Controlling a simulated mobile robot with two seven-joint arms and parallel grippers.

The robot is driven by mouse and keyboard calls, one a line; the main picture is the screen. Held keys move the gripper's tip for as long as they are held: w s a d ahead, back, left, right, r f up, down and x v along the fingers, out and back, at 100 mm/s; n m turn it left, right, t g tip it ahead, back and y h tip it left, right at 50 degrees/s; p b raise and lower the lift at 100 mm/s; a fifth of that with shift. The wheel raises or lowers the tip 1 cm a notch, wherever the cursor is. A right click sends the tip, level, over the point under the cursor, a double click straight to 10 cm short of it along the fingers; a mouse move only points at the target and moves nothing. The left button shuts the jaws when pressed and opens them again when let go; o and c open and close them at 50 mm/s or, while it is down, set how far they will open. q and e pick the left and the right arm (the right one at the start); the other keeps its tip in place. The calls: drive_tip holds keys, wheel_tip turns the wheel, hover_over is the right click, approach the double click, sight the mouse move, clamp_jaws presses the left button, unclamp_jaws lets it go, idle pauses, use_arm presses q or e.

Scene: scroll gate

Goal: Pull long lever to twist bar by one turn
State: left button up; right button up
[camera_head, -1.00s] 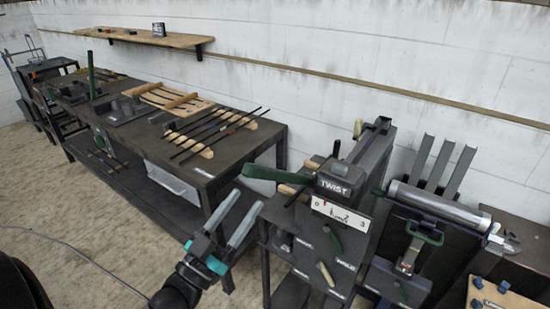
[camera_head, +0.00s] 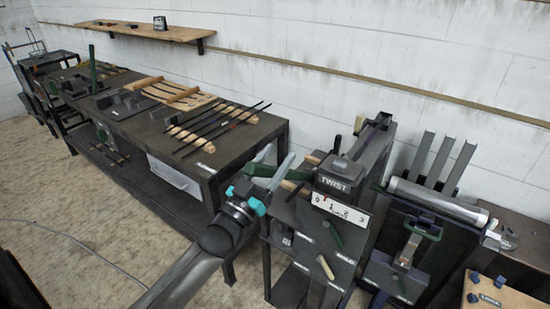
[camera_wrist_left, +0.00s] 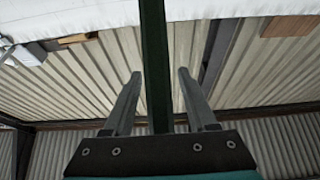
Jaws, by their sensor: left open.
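The TWIST machine (camera_head: 340,184) stands right of centre in the head view, with a white 0-to-3 scale (camera_head: 341,210) on its front. Its long green lever (camera_head: 262,171) sticks out to the left. My left gripper (camera_head: 277,156) is at the lever's outer part, open, fingers pointing up. In the left wrist view, the green lever (camera_wrist_left: 155,45) runs upright between the two open fingers (camera_wrist_left: 160,75), with gaps showing on both sides. The bar in the machine cannot be made out clearly. My right gripper is not in view.
A dark workbench (camera_head: 225,160) with several thin rods (camera_head: 215,128) and wooden racks stands to the left. A roller machine (camera_head: 438,200) stands close on the right. A smaller green handle (camera_head: 333,234) is below the scale. Open floor lies at front left.

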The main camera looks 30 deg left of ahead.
use_arm(q)
clamp_jaws()
idle(0.4)
idle(1.0)
